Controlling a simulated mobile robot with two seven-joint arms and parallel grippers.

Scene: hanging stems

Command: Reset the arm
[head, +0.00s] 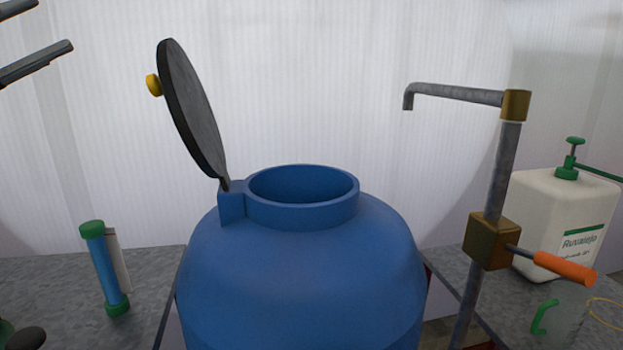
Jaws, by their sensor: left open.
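My left gripper (55,24) shows at the top left edge. Its two dark fingers are spread apart with nothing between them, and the rest of the arm is out of view. It is up in front of the pale wall, left of the raised lid and apart from it. My right gripper is not in view.
A blue barrel (300,265) stands in the middle, its round mouth open and its dark lid (190,110) tilted up. A grey standpipe (506,165) with an orange handle (565,268) stands right of it. A white jug (560,225) and a blue tube (104,270) rest on side counters.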

